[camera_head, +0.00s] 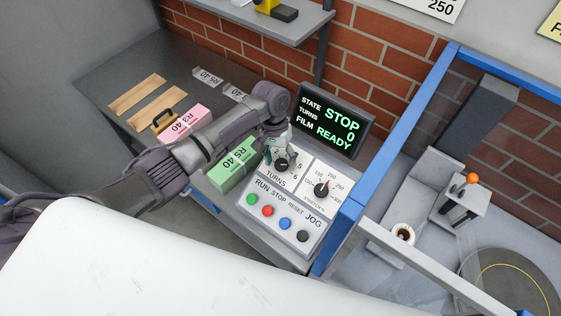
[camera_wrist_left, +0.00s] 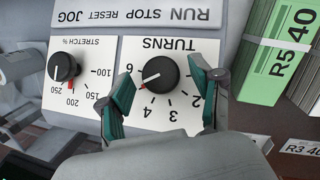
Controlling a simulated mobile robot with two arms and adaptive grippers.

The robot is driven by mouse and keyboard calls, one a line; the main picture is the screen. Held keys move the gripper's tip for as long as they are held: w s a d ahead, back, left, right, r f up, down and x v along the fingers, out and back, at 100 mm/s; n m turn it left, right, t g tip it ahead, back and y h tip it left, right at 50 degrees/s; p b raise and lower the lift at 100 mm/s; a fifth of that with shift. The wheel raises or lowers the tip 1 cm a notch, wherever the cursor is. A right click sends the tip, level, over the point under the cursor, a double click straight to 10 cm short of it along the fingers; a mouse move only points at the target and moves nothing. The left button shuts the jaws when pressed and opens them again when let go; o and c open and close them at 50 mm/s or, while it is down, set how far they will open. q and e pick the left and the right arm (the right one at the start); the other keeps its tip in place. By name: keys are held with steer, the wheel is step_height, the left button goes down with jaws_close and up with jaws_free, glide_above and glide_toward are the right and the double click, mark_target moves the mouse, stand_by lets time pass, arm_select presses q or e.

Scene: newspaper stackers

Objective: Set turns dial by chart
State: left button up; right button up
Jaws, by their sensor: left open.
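The black turns dial (camera_wrist_left: 160,75) sits on the white TURNS plate; its red mark points down-left in the left wrist view, on the side of the 6. My left gripper (camera_head: 278,158) hangs over it in the head view. In the left wrist view the two green-grey fingers (camera_wrist_left: 162,95) stand apart either side of the dial, with no visible contact. The 5 is hidden there by a finger. The display (camera_head: 333,122) reads STATE STOP, TURNS 0, FILM READY. A wall chart (camera_head: 432,8) is cut off, showing 250. My right gripper is out of view.
The stretch dial (camera_head: 321,190) is beside the turns dial. Green, red, blue and black buttons (camera_head: 268,211) line the panel front. A green R5 40 stack (camera_head: 232,172) and a pink R3 40 stack (camera_head: 187,121) lie left. A blue-framed enclosure (camera_head: 345,220) borders the right.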

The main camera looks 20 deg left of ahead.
arm_select(q)
steer(key=v, duration=1.1)
